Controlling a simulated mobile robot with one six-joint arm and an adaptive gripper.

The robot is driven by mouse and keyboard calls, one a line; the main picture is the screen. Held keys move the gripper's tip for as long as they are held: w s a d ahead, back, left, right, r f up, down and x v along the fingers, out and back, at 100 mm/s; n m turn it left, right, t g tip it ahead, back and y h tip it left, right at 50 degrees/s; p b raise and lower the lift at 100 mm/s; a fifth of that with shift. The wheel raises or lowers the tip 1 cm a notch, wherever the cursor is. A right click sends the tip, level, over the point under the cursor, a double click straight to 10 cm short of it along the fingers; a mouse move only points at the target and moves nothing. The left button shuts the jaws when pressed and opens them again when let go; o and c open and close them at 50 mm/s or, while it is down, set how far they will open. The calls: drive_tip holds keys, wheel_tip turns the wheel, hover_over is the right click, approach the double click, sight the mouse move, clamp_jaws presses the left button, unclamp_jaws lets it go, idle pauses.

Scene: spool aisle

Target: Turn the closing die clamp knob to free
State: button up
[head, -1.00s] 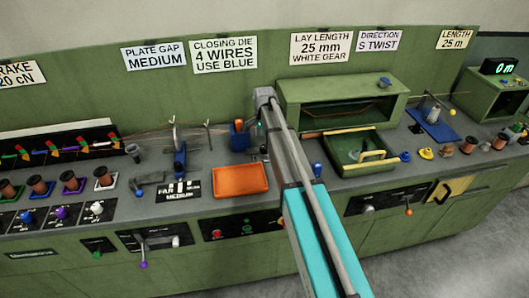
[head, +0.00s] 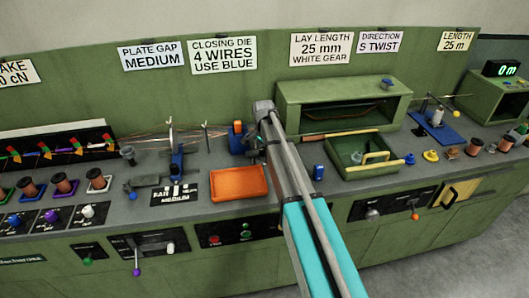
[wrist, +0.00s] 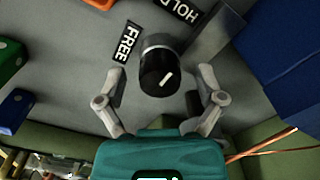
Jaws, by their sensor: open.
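The clamp knob (wrist: 158,72) is a black cylinder with a short white mark on its end face, in the middle of the wrist view. The mark slants from lower left to upper right. A FREE label (wrist: 126,43) lies to the knob's left and a HOLD label (wrist: 180,9) beyond it to the upper right. My gripper (wrist: 157,78) is open, with one finger on each side of the knob and visible gaps between. In the head view my gripper (head: 266,125) is over the bench beside a blue and orange block (head: 238,138); the knob cannot be made out there.
A large blue body (wrist: 285,60) stands close on the right in the wrist view. In the head view an orange tray (head: 238,184) lies in front of the gripper, and a green open-fronted housing (head: 345,90) stands to its right. A sign reads "closing die 4 wires use blue" (head: 223,56).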

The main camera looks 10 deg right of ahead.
drive_tip(key=shift+c, duration=0.2)
drive_tip(key=c, duration=1.1)
drive_tip(key=shift+d, duration=0.15)
